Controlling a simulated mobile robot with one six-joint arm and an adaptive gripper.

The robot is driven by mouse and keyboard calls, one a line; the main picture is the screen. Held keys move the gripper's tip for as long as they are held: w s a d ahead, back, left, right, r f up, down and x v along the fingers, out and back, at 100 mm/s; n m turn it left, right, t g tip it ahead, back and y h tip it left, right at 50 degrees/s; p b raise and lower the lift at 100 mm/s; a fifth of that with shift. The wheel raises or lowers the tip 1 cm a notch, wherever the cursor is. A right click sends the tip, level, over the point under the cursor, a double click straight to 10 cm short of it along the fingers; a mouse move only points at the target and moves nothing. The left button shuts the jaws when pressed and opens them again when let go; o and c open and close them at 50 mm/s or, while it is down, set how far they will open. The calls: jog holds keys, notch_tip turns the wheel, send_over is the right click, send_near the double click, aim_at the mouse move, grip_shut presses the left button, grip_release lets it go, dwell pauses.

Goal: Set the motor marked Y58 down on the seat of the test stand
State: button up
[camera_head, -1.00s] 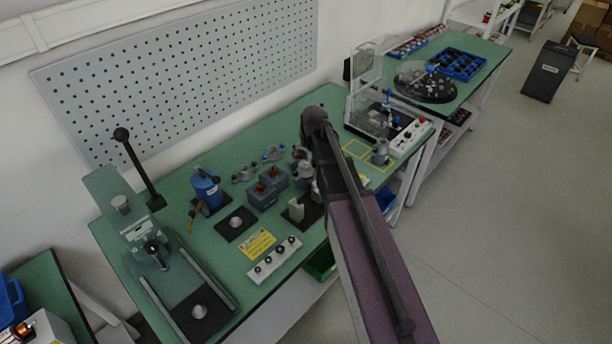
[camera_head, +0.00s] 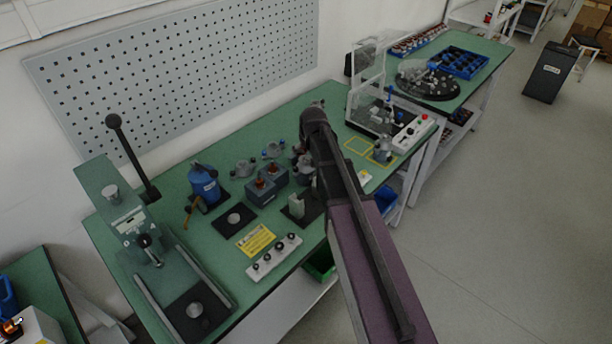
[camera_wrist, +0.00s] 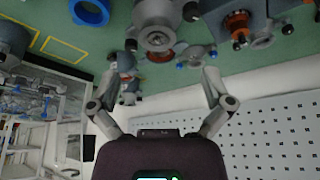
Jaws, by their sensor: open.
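I cannot read Y58 on any motor. One grey motor (camera_head: 383,152) stands at a yellow-outlined square near the test stand. Another grey motor (camera_head: 304,172) stands beside my arm, partly hidden by it. In the wrist view, a grey round motor (camera_wrist: 157,28) is in front of my gripper, seen between and beyond the fingers. The test stand (camera_head: 372,112) has a clear guard; its seat is not clearly visible. My gripper (camera_wrist: 168,68) has its fingers spread with nothing held between them. In the head view my arm hides it.
A lever press (camera_head: 128,222) stands at the left bench end. A blue motor-like unit (camera_head: 204,186), grey-blue blocks (camera_head: 262,186) and a yellow card (camera_head: 256,241) crowd the middle. One yellow-outlined square (camera_head: 358,146) is empty. A blue tray (camera_head: 458,63) lies on the far bench.

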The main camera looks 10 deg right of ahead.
aim_at(306, 161)
jog(key=shift+b+x, duration=1.45)
jog(key=shift+x, duration=0.45)
jog(key=shift+b+x, duration=2.45)
jog(key=shift+x, duration=0.2)
jog(key=shift+s+d, duration=0.15)
jog(key=shift+d, duration=0.1)
jog(key=c, duration=1.3)
